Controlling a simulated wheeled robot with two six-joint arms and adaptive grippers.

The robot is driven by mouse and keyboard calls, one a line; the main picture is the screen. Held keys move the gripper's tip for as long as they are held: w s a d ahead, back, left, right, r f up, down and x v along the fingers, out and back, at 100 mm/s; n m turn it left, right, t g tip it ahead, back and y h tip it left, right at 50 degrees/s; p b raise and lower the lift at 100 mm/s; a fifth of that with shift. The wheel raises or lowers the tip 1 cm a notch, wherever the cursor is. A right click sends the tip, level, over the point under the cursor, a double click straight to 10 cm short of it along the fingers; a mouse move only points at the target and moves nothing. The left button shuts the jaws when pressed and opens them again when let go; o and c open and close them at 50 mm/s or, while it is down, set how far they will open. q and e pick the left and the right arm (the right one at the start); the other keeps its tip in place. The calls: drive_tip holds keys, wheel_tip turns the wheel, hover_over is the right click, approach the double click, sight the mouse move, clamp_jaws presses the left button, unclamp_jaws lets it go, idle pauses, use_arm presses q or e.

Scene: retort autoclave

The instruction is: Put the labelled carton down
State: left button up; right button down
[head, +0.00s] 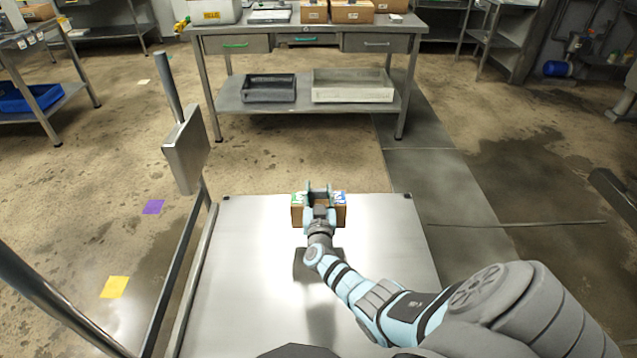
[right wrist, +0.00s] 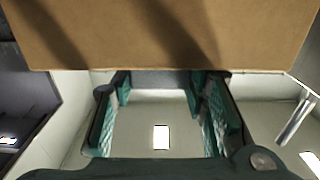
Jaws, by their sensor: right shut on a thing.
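A brown carton (head: 337,216) with green and blue-and-white labels on top is at the far end of a bright steel platform (head: 245,290). The gripper hides the middle of the carton. In the right wrist view the carton (right wrist: 160,35) fills the top as a plain brown face, with the two teal-padded fingers (right wrist: 162,100) below it. I cannot tell whether the carton's underside touches the platform. My left gripper is not in view.
A steel post with a flat box (head: 186,150) stands at the platform's left. Beyond a strip of floor, a workbench (head: 305,42) holds more cartons (head: 352,12), with a black tray (head: 268,88) and a pale tray (head: 352,88) on its shelf. The platform's near part is clear.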

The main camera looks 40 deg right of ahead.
wheel_tip(320, 180, down, 6)
drive_tip(key=b, duration=0.3)
drive_tip(key=shift+r, duration=0.1)
wheel_tip(320, 180, down, 3)
drive_tip(key=b, duration=0.3)
drive_tip(key=c, duration=1.4)
unclamp_jaws()
drive_tip(key=o, duration=0.4)
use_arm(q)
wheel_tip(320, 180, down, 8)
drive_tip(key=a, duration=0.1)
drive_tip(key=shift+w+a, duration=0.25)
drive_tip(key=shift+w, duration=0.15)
use_arm(e)
drive_tip(key=shift+o, duration=0.2)
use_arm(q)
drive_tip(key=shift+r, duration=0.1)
